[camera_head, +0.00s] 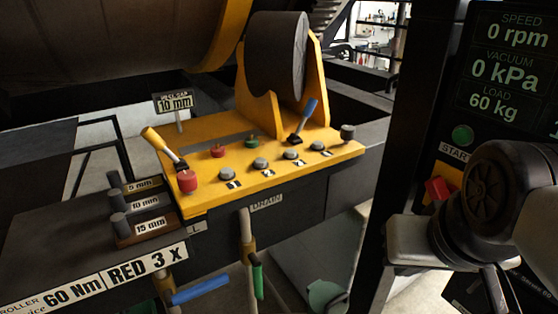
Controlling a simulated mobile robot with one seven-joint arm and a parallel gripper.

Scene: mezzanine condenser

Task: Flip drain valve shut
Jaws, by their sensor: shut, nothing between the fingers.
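The DRAIN label (266,203) is on the dark front under the yellow console. Below it a pale pipe (246,225) runs down to a brass-coloured valve body (249,250). Its green lever (257,276) points down, roughly in line with the pipe. A second valve to the left has a blue lever (200,291) lying across its pipe; its label is partly hidden. My gripper (495,292) is at the lower right, well apart from the green lever, in front of the control panel. Its fingers are shut and empty, partly cut off by the frame edge.
The yellow console (215,200) carries a yellow-handled lever (160,142), a blue-handled lever (305,118) and several knobs. A dark shelf (60,240) with gauge blocks juts out at left. A black post (405,130) stands between the console and the control panel (510,80).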

